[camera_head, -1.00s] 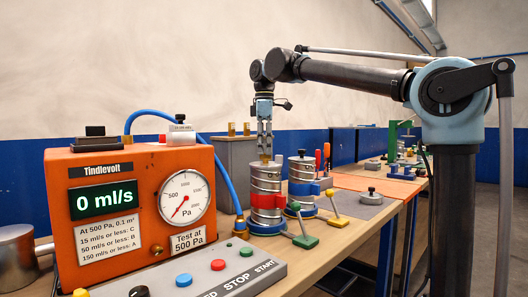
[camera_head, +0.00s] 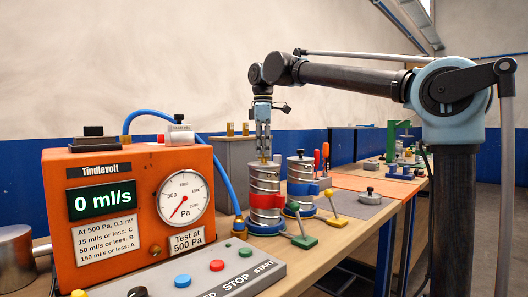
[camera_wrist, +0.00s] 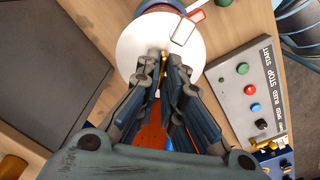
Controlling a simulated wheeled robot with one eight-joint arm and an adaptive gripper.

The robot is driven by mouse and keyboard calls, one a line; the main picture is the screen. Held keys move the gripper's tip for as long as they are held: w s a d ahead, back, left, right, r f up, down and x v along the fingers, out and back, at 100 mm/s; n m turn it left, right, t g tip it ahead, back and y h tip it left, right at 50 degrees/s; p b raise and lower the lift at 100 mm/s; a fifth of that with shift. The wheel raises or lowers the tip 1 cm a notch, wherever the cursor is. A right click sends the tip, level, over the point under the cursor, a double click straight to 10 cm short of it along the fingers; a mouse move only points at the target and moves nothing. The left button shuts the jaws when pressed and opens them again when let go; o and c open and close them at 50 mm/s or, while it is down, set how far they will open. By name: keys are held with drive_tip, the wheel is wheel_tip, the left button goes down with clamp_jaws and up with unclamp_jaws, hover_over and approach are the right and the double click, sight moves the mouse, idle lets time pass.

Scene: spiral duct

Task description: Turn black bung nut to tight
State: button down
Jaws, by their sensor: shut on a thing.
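A silver ribbed duct with a red band (camera_head: 265,200) stands upright in a blue ring on the bench. My gripper (camera_head: 263,158) points straight down at its top. In the wrist view, my gripper (camera_wrist: 164,75) has its fingers close together over the duct's white round top (camera_wrist: 130,50), shut on a small brass piece (camera_wrist: 163,65). The fingers hide most of what they hold, and I cannot make out a black nut between them. A second duct with a blue band (camera_head: 301,188) stands just to the right, with a black knob (camera_head: 300,153) on top.
An orange test box (camera_head: 130,210) reads 0 ml/s, its needle near the dial's lower left. A blue hose (camera_head: 229,178) runs behind it. A grey button panel (camera_head: 215,276) lies in front. Yellow and green levers (camera_head: 304,240) stand close to the ducts.

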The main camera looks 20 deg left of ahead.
sight(265, 159)
drive_tip(key=m, duration=0.7)
drive_tip(key=shift+w+m, duration=0.15)
drive_tip(key=shift+m, duration=0.15)
drive_tip(key=m, duration=0.6)
drive_tip(key=shift+w+d+m, duration=0.1)
drive_tip(key=shift+d+m, duration=0.05)
drive_tip(key=shift+m, duration=0.15)
idle(0.3)
drive_tip(key=c, duration=1.7)
unclamp_jaws()
drive_tip(key=shift+r, duration=0.1)
drive_tip(key=shift+r, duration=3.85)
